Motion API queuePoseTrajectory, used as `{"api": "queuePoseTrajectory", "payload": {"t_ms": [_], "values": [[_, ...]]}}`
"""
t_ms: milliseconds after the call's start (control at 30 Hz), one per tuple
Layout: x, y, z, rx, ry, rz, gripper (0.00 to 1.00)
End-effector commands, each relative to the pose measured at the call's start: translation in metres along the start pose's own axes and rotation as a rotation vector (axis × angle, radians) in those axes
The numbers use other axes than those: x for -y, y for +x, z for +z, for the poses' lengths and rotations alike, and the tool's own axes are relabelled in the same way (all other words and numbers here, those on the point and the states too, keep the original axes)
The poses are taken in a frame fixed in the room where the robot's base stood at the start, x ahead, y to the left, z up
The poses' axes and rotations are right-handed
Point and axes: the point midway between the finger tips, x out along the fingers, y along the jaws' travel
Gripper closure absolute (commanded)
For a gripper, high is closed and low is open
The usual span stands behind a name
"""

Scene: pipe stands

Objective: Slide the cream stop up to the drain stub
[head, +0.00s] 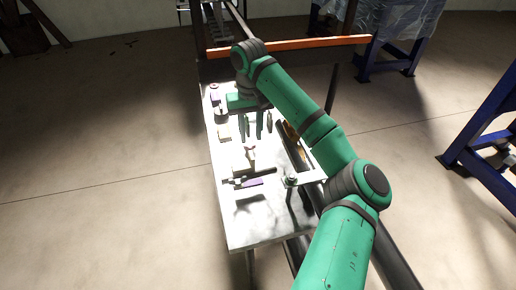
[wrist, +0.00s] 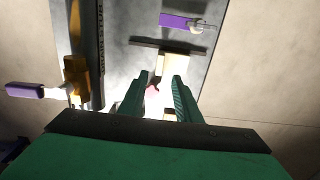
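A cream block (wrist: 178,68), which looks like the cream stop, lies on the pale bench top just beyond my fingertips in the wrist view. It also shows in the head view (head: 242,161). A dark bar (wrist: 168,45) lies along its far side in the wrist view. My gripper (wrist: 161,79) is open, fingers pointing down over the bench; it also shows in the head view (head: 264,134). A small reddish-brown piece (wrist: 153,88) shows between the fingers, partly hidden.
A purple-handled part (wrist: 178,20) lies beyond the dark bar. Another cream piece (head: 224,131) sits at the bench's left edge. The bench's near end (head: 250,228) is clear.

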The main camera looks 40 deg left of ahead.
Motion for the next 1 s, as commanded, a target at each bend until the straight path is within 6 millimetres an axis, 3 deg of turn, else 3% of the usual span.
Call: {"api": "queuePoseTrajectory", "payload": {"t_ms": [167,600,800,1000], "values": [[0.002,0.016,0.000,0.005,-0.003,0.003,0.70],[-0.001,0.088,0.000,0.003,0.001,0.004,0.70],[-0.001,0.104,0.000,0.003,0.001,0.003,0.70],[-0.001,0.106,0.000,0.002,0.001,0.003,0.70]]}}
